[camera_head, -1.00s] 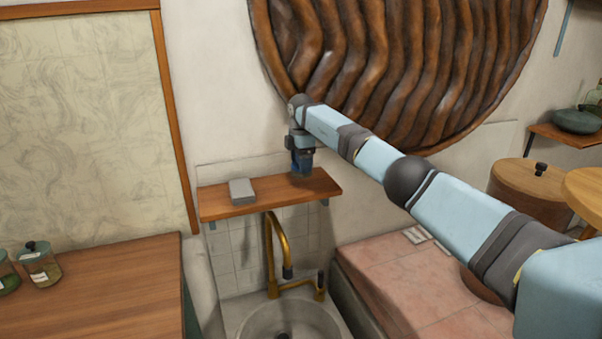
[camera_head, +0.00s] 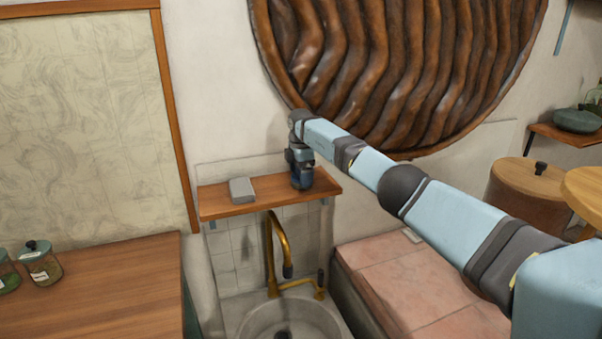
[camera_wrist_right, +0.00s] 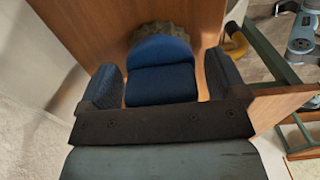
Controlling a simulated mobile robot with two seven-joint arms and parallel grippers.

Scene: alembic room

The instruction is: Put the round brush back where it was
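The round brush (camera_wrist_right: 160,75) shows between my right fingers in the right wrist view as a dark blue rounded body, with a ring of tan bristles at its far end. It stands at the right part of the small wooden wall shelf (camera_head: 230,210), its bristle end down at the shelf top. My right gripper (camera_head: 302,181) is over that part of the shelf; its two fingers (camera_wrist_right: 164,80) flank the blue body, with narrow gaps showing on both sides. In the head view the gripper largely hides the brush. My left gripper is not in view.
A grey block (camera_head: 242,190) lies on the shelf left of my gripper. A brass tap (camera_head: 276,245) and a basin (camera_head: 290,318) are below. A large ribbed brown disc (camera_head: 400,70) hangs above my arm. Jars (camera_head: 40,265) stand on the left counter.

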